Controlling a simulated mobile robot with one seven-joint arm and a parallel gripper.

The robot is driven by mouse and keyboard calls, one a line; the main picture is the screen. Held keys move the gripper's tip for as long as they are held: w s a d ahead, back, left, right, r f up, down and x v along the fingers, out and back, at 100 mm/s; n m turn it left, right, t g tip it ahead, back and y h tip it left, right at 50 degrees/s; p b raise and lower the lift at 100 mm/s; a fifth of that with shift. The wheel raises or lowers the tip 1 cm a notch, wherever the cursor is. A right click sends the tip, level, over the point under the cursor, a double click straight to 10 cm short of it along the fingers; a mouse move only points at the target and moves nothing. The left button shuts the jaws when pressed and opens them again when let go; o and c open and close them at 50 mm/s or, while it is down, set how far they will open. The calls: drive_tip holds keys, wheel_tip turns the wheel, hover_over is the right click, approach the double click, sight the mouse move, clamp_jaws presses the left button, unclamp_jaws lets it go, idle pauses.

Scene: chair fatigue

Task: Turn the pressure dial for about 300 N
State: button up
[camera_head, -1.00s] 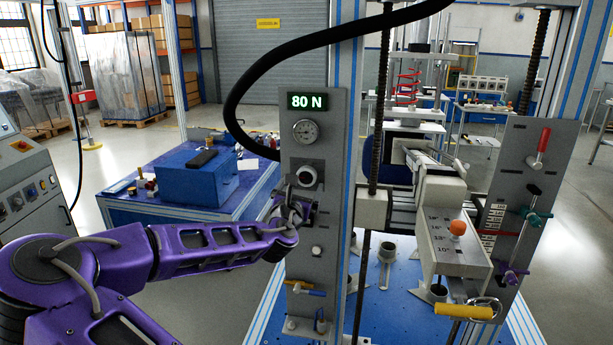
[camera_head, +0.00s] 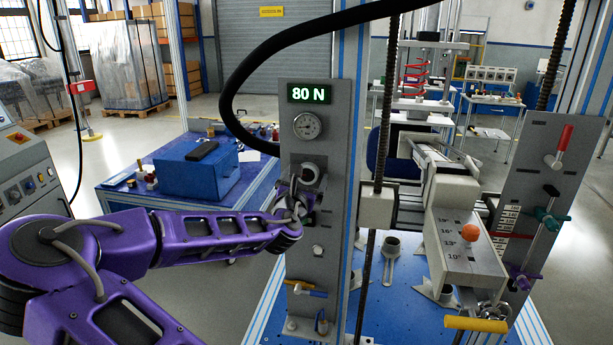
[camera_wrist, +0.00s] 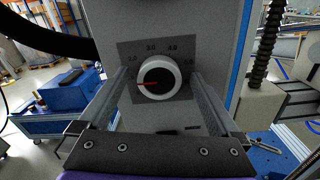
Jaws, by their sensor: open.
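The pressure dial is a white round knob (camera_head: 309,174) on the grey upright panel (camera_head: 302,236). In the wrist view the dial (camera_wrist: 170,91) shows a red pointer line aimed left, near the low end of its printed scale. The green display (camera_head: 310,93) above reads 80 N. My gripper (camera_head: 296,198) is at the panel, just below and left of the dial in the head view. In the wrist view my gripper (camera_wrist: 159,84) is open, with one finger on each side of the dial and gaps visible between. Finger contact with the panel cannot be told.
A round gauge (camera_head: 307,126) sits between display and dial. A small button (camera_head: 318,250) and a blue-and-orange lever (camera_head: 306,290) are lower on the panel. A thick black hose (camera_head: 243,78) arches past its left side. A threaded rod (camera_head: 382,150) stands at right.

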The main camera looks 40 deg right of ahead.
drive_tip(key=c, duration=1.4)
drive_tip(key=shift+m, duration=0.3)
drive_tip(key=m, duration=0.5)
drive_tip(key=shift+s, duration=0.1)
drive_tip(key=m, duration=0.6)
drive_tip(key=shift+d+f+m, duration=0.1)
drive_tip(key=shift+f+m, duration=0.05)
drive_tip(key=shift+m, duration=0.15)
drive_tip(key=m+b, duration=0.1)
drive_tip(key=m, duration=0.4)
drive_tip(key=shift+f+m, duration=0.15)
drive_tip(key=shift+m, duration=0.15)
drive_tip(key=m+b, duration=0.1)
drive_tip(key=m, duration=0.5)
